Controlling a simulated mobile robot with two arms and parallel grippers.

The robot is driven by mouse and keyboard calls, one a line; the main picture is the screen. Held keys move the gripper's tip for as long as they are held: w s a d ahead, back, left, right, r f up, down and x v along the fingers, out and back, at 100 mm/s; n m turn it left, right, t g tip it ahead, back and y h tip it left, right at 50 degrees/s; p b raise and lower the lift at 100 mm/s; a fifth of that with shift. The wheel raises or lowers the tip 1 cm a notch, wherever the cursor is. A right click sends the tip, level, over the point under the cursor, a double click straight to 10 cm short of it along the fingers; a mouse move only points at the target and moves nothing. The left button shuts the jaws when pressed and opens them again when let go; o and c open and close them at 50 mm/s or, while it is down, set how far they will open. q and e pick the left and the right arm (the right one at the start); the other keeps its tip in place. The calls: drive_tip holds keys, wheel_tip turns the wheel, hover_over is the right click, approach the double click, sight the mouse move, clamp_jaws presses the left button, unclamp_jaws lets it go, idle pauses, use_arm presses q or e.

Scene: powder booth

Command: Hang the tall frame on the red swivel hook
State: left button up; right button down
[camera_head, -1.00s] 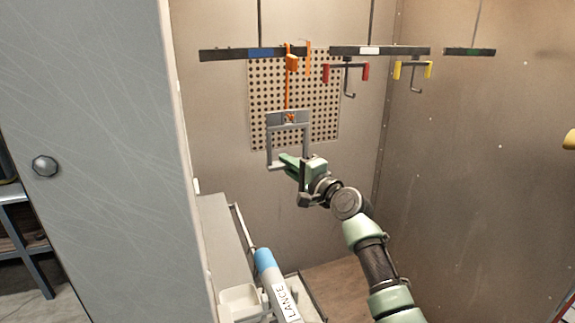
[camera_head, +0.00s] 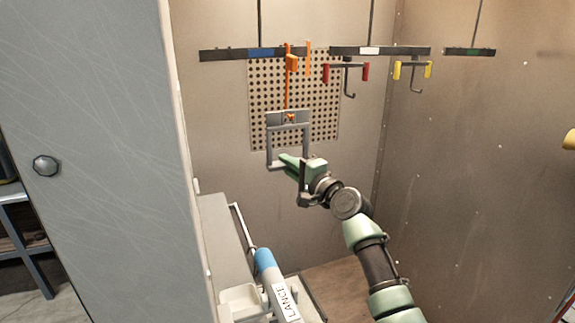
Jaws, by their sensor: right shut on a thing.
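The tall frame (camera_head: 270,140) is a grey upright rectangle with a wide top plate, in the middle of the head view. My right gripper (camera_head: 291,163) is shut on the frame near its lower end. A long orange hook (camera_head: 287,90) reaches down to the top plate, and a bit of orange shows at the plate's hole; I cannot tell whether the hook bears the frame. The red swivel hook (camera_head: 349,78), a dark bar with red ends and a J-shaped hook below, hangs to the upper right, apart from the frame. My left gripper is not in view.
Rails with a blue (camera_head: 260,53), a white (camera_head: 369,50) and a green label (camera_head: 473,51) hang overhead. A yellow-ended hook (camera_head: 412,72) hangs right of the red one. A perforated panel (camera_head: 325,110) is behind. A lance (camera_head: 272,275) and a white bin (camera_head: 240,301) are below.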

drive_tip(key=shift+r, duration=0.1)
idle(0.5)
drive_tip(key=shift+r+p, duration=0.65)
idle(0.3)
drive_tip(key=shift+s+d+p, duration=0.35)
drive_tip(key=shift+s+p, duration=0.3)
drive_tip(key=shift+p, duration=0.25)
drive_tip(key=s+d+p, duration=0.3)
drive_tip(key=s+p, duration=0.3)
drive_tip(key=s, duration=0.2)
drive_tip(key=shift+d+f, duration=0.1)
idle(0.9)
